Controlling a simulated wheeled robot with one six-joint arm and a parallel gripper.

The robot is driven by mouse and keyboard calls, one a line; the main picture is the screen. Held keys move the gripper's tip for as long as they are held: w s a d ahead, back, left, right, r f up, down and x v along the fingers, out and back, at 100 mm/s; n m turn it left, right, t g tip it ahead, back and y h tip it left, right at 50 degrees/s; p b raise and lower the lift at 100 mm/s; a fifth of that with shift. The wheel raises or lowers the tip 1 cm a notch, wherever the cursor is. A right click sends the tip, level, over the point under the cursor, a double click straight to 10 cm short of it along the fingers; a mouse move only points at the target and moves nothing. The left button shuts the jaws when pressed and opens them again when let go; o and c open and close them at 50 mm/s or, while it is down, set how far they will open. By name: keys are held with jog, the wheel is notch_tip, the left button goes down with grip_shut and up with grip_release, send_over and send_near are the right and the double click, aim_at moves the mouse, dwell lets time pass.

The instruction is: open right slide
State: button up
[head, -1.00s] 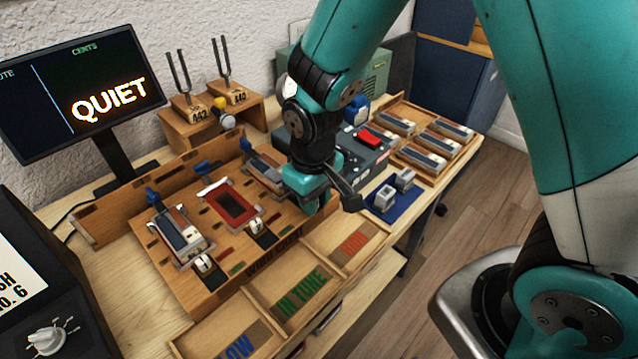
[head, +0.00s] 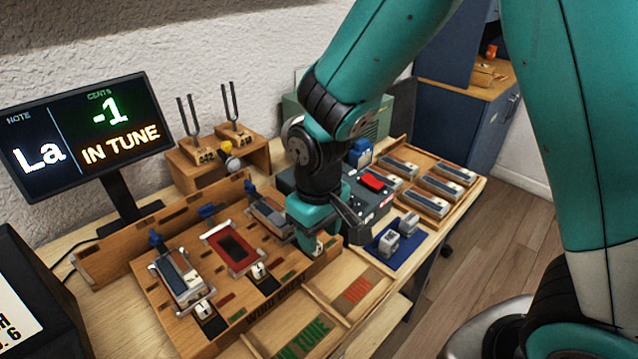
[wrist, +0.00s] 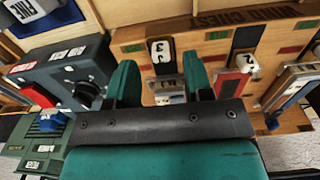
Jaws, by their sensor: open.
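The wind chest (head: 228,309) is a wooden board with several slots and three slides along its front, each with a pale numbered knob. The right slide's knob, marked 3 (wrist: 161,52), sits closer to the chest's front edge than the knob marked 2 (wrist: 245,65). In the head view the right knob (head: 320,247) shows just below my gripper (head: 314,232). In the wrist view my gripper (wrist: 161,82) is open, its two teal fingers apart on either side of the right slide's line. The knob lies beyond the fingertips, and I see no grip on it.
The display (head: 87,137) reads La, -1 cents, IN TUNE. A dark box with a red switch (head: 373,182) stands close right of my gripper. A blue mat (head: 383,257) with grey blocks and a sorting tray (head: 327,287) lie in front. Tuning forks stand behind.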

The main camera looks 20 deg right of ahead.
notch_tip(320, 180, up, 14)
dwell(0.3)
jog(key=s+a+r+n+y, duration=0.1)
jog(key=s+y, duration=0.3)
jog(key=s, duration=1.1)
jog(key=shift+a+r+n, duration=0.2)
jog(key=shift+r+n, duration=0.35)
jog(key=shift+n, duration=0.25)
